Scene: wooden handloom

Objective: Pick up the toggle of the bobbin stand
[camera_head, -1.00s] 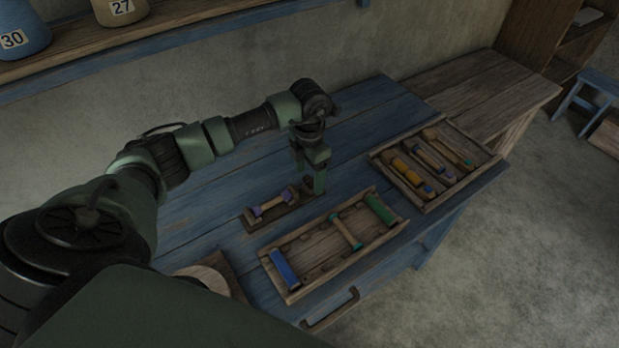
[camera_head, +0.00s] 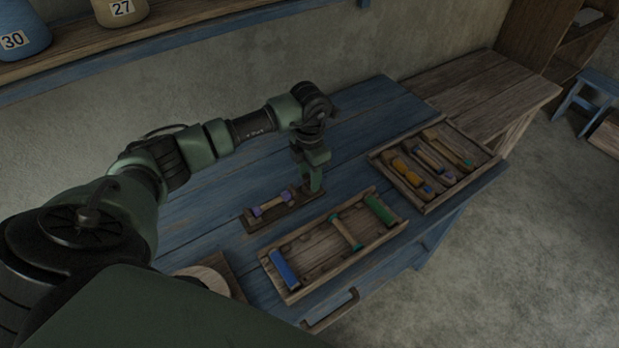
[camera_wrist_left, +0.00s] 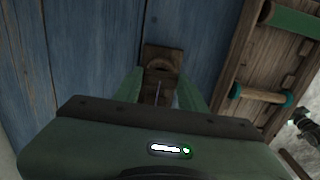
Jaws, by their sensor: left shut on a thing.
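The bobbin stand (camera_head: 251,220) is a small wooden block on the blue table, with a purple-ended bobbin (camera_head: 271,206) lying on it. My left gripper (camera_head: 311,188) points down at the stand's right end, its fingers close together and shut on the toggle. The toggle itself is hidden by the fingers in the head view. In the left wrist view the stand's wooden end (camera_wrist_left: 162,56) shows between and beyond the two green fingers (camera_wrist_left: 160,100), and the toggle is too dark to make out.
A wooden tray (camera_head: 308,290) with blue and green spools stands just in front of the stand. A second tray (camera_head: 432,207) with several spools and tools lies to the right. The blue table (camera_head: 370,115) is clear behind the gripper. A shelf with jars runs along the wall.

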